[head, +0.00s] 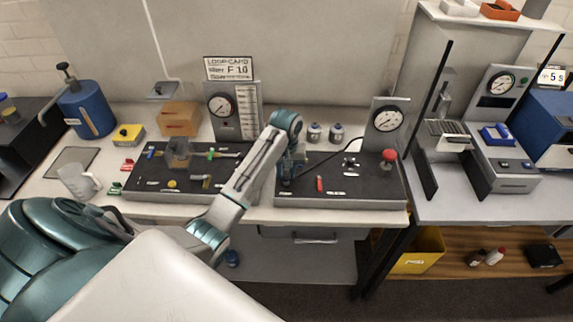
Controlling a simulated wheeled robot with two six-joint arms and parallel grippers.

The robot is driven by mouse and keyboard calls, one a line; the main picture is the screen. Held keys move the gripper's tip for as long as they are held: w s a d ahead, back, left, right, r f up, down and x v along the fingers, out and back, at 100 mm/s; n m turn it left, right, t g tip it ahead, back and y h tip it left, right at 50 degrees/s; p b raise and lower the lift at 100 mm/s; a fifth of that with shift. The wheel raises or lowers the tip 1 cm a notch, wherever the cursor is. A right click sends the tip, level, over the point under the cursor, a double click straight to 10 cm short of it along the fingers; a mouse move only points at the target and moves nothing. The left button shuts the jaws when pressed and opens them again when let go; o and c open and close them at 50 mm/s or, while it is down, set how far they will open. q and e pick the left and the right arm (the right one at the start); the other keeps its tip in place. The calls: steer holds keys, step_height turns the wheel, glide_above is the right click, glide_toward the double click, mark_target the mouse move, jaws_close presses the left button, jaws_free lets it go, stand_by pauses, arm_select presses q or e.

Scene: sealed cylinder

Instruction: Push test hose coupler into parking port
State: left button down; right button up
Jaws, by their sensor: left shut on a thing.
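My left arm reaches across the bench, and its teal gripper (287,178) points down at the left end of the right-hand dark panel (370,191). The gripper is shut on the test hose coupler, which is small, dark and mostly hidden by the fingers. A thin black hose (325,157) curves from the gripper up to the right, towards the gauge stand (387,117). The parking port cannot be made out; the panel under the gripper is partly covered by my arm. Whether the coupler touches the panel cannot be told. My right gripper is not in view.
The right panel carries a red knob (388,158), a red lever (319,184) and black fittings (350,162). The left dark panel (150,189) holds valves and a glass cup. Two small canisters (336,133) stand behind. A clear jug (79,181) stands left.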

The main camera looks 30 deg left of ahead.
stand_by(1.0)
arm_select(q)
steer(key=shift+f, duration=0.3)
stand_by(0.9)
steer(key=c, duration=1.1)
jaws_free()
steer(key=shift+o, duration=0.2)
